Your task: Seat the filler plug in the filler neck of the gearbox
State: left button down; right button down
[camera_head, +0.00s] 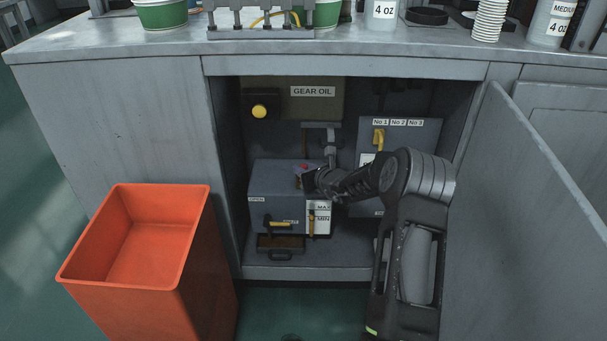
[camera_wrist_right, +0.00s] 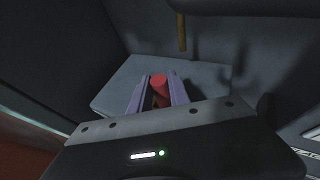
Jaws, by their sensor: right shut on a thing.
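The grey gearbox (camera_head: 270,180) stands inside the open cabinet, with a yellow lever and a white MAX label on its front. My right arm reaches in from the right, and my right gripper (camera_head: 306,180) is over the top of the gearbox. In the right wrist view the gripper's two purple fingers (camera_wrist_right: 159,92) are shut on the red filler plug (camera_wrist_right: 160,87), above the grey gearbox top (camera_wrist_right: 205,76). A bit of red shows at the gripper in the head view. I cannot make out the filler neck. My left gripper is out of view.
A GEAR OIL tank (camera_head: 313,108) with a spout (camera_head: 331,150) hangs above the gearbox. A grey panel (camera_head: 425,135) is to the right. The cabinet door (camera_head: 530,200) stands open on the right. An orange bin (camera_head: 150,240) stands at front left.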

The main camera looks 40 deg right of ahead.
jog(key=shift+f, duration=0.4)
jog(key=shift+f, duration=0.15)
jog(key=shift+f+b, duration=0.1)
jog(key=shift+b, duration=0.2)
jog(key=c, duration=1.2)
grip_release()
jog(key=shift+c, duration=0.2)
